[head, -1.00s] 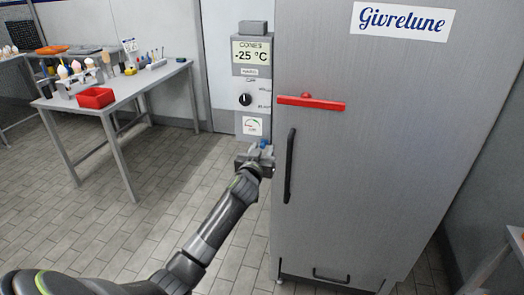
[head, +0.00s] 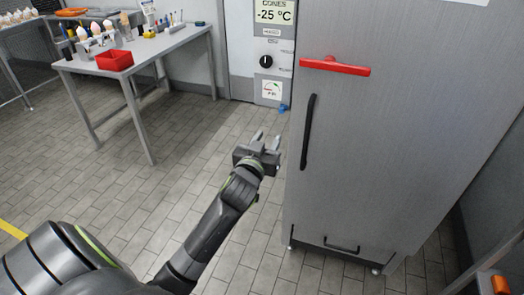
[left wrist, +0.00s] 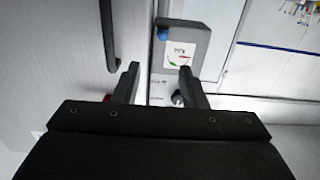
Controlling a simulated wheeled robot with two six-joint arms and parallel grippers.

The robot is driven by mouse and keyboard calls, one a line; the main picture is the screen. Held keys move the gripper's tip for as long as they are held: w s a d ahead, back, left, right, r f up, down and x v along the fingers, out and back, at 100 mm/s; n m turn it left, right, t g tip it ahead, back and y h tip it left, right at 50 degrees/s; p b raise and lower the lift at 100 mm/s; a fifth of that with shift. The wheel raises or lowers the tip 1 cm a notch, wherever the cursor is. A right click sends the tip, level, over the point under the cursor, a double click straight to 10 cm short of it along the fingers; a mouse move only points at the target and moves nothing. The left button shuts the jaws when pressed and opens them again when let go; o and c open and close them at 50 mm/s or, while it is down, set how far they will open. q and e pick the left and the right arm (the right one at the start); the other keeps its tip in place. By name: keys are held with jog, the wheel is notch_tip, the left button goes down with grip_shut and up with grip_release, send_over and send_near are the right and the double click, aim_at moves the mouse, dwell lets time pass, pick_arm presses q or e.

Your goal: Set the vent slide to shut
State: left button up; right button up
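No part is plainly marked as the vent slide. A small blue piece (head: 284,107) sits at the lower right of the grey control box (head: 268,62), beside the freezer cabinet; I cannot tell whether it is the slide. It also shows in the left wrist view (left wrist: 162,33), at a corner of the box by a gauge label (left wrist: 181,53). My left gripper (head: 266,140) is open and empty, in front of and below the box in the head view, apart from the blue piece. Its two fingers show in the left wrist view (left wrist: 158,68). My right gripper is out of view.
The grey freezer cabinet (head: 385,160) stands close on the right, with a red handle (head: 335,66) and a black bar handle (head: 308,132). A metal table (head: 150,52) with a red bin (head: 115,60) stands left. The tiled floor between them is clear.

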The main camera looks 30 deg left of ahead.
pick_arm(q)
jog(key=shift+v, duration=2)
notch_tip(320, 180, down, 21)
jog(key=a+m+g, duration=0.1)
jog(key=g, duration=0.4)
jog(key=s+f+m+g+h, duration=0.15)
jog(key=s+f, duration=0.25)
jog(key=f, duration=0.5)
jog(key=s+f+n+g, duration=0.1)
jog(key=s+f+g, duration=0.1)
jog(key=s+f, duration=0.45)
jog(key=s+f+g, duration=0.4)
jog(key=s+f, duration=0.8)
jog(key=f, duration=0.3)
jog(key=s+d+f+g, duration=0.1)
jog(key=s+f, duration=0.3)
jog(key=s, duration=0.7)
jog(key=s+d+f+g+h, duration=0.1)
jog(key=s+f+g, duration=0.2)
jog(key=s, duration=0.9)
notch_tip(320, 180, down, 2)
jog(key=shift+d+f+m, duration=0.1)
jog(key=shift+d+m, duration=0.1)
jog(key=shift+m, duration=0.15)
jog(key=shift+h, duration=0.25)
